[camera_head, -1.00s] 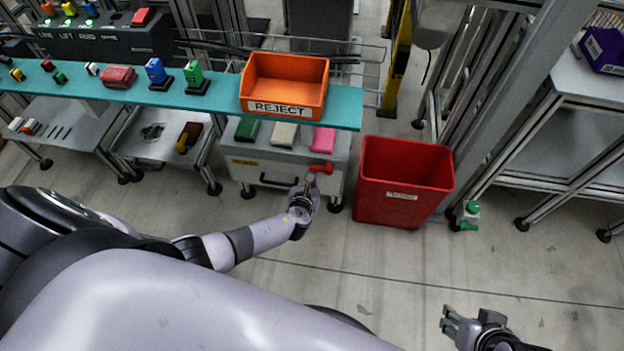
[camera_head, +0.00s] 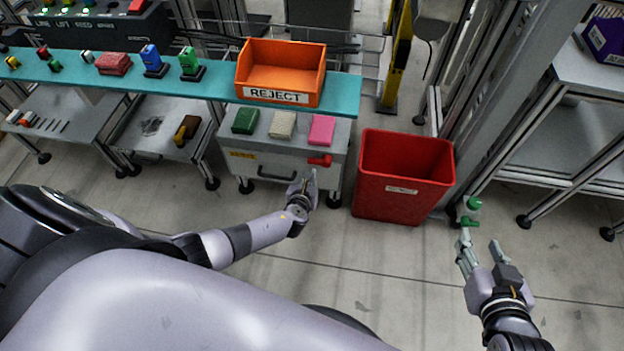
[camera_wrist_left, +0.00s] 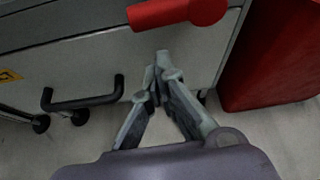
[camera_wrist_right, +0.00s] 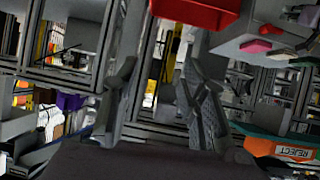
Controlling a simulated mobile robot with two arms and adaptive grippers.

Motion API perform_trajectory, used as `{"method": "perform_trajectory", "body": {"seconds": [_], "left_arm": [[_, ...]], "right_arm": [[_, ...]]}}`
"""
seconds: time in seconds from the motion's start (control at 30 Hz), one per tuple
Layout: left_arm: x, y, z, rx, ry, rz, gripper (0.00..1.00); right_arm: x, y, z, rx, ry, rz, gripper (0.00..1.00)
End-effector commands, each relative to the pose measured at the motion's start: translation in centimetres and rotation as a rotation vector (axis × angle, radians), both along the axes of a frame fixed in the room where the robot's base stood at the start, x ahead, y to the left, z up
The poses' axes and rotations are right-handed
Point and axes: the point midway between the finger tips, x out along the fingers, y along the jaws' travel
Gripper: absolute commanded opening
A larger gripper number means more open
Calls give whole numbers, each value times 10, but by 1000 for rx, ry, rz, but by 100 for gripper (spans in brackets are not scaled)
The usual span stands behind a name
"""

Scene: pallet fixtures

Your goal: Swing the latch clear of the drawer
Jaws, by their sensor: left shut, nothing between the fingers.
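The red latch (camera_head: 320,160) is at the upper right of the drawer front on the grey cabinet. In the left wrist view, its bar (camera_wrist_left: 160,13) points left from a round end and lies nearly level across the front. The drawer (camera_head: 248,168) appears closed, with a black handle (camera_wrist_left: 85,98) left of the latch. My left gripper (camera_head: 311,176) is shut and empty just below the latch; in the left wrist view its fingertips (camera_wrist_left: 161,68) show a gap to the bar. My right gripper (camera_head: 481,248) is open and empty, far right of the cabinet.
A red bin (camera_head: 402,205) stands close to the cabinet's right. Green, cream and pink blocks lie on the cabinet top, under a teal shelf (camera_head: 345,112) with an orange REJECT bin (camera_head: 280,75). A green-capped item (camera_head: 470,212) is by my right fingers. The front floor is clear.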

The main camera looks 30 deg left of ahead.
Motion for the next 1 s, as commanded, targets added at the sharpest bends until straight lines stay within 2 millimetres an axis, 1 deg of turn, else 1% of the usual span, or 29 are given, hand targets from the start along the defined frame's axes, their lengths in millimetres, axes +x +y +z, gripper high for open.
{"method": "perform_trajectory", "body": {"seconds": [0.03,0.2,0.3,0.33,0.53,0.67,0.8,1.0], "left_arm": [[0,2,-5,0,0,1,0],[1,6,-12,1,0,2,0],[2,8,-16,1,0,2,0],[1,8,-14,1,0,2,0],[-13,4,-4,0,1,0,0],[-22,2,2,0,1,1,0],[-34,-1,8,0,1,0,0],[-51,-5,17,0,1,1,0]], "right_arm": [[6,3,5,12,-48,4,40],[24,12,36,54,-227,15,40],[31,16,55,79,-330,22,40],[30,16,57,79,-329,21,40],[14,7,23,30,-125,9,40],[-3,-1,0,-4,18,-1,40],[-27,-11,-23,-42,183,-14,40],[-67,-25,-48,-91,410,-30,40]]}}
